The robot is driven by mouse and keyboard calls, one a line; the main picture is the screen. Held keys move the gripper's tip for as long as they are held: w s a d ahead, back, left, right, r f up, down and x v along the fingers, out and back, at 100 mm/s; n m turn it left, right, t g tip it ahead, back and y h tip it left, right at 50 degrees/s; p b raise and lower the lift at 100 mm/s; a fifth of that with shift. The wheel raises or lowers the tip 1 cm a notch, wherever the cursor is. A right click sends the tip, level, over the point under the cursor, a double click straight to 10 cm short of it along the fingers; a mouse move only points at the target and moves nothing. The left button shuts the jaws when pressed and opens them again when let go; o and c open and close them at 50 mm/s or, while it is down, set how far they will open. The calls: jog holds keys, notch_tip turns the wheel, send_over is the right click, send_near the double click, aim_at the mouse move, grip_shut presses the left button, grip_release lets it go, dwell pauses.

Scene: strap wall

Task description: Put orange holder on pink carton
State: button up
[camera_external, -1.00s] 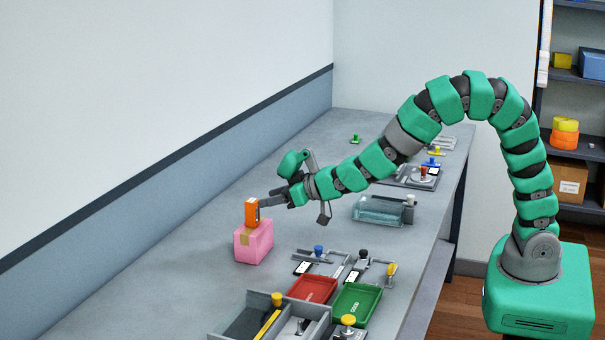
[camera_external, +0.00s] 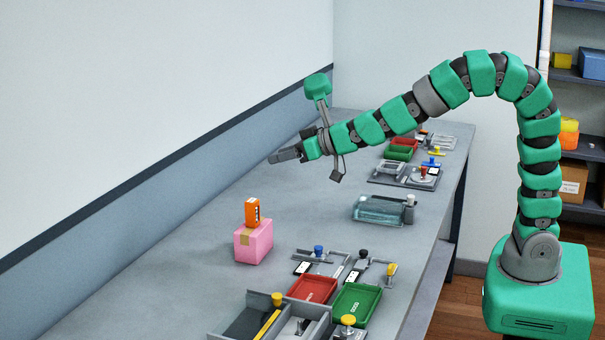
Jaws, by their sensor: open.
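The orange holder (camera_external: 252,212) stands upright on top of the pink carton (camera_external: 254,243). The pink carton, with a tan tape strip, sits on the grey bench towards the wall side. My gripper (camera_external: 271,160) is open and empty, above and a little to the right of the orange holder, clear of it. Nothing hides the holder or the carton.
Red (camera_external: 312,289) and green (camera_external: 356,304) trays, clamps with coloured knobs and a grey divided box (camera_external: 273,322) fill the front. More fixtures stand at the far end.

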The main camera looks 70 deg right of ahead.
jog(key=s+d+r+t, duration=0.1)
jog(key=s+d+r, duration=0.2)
jog(key=r, duration=0.8)
jog(key=s+d+r, duration=0.3)
jog(key=r, duration=0.8)
jog(key=s+d+r+h, duration=0.1)
jog(key=s+d+r, duration=0.7)
jog(key=s+r, duration=0.4)
notch_tip(320, 180, up, 2)
jog(key=shift+s+t, duration=0.3)
jog(key=shift+t, duration=0.1)
